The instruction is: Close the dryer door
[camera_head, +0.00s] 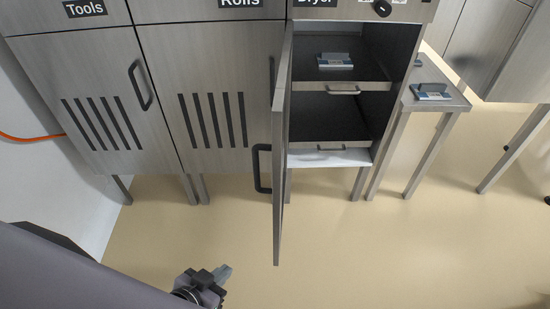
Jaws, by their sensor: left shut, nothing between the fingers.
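The dryer (395,100) is the cabinet under the "Dryer" label at the upper middle right. Its door (281,150) stands open, hinged on the left side and swung out toward me, seen nearly edge-on. A dark handle (261,168) shows on the left face of the door. The opening shows two shelves, and a small blue-and-white item (335,61) sits on the upper one. My left gripper (222,273) is at the bottom, shut and empty, left of the door's lower end and apart from it. My right gripper is not in view.
Closed Tools (88,65) and Rolls (200,50) cabinets with slotted doors stand left of the dryer. A small side table (455,100) holding another blue-and-white item stands at its right. The beige floor in front is clear. An orange cable (30,137) runs along the left wall.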

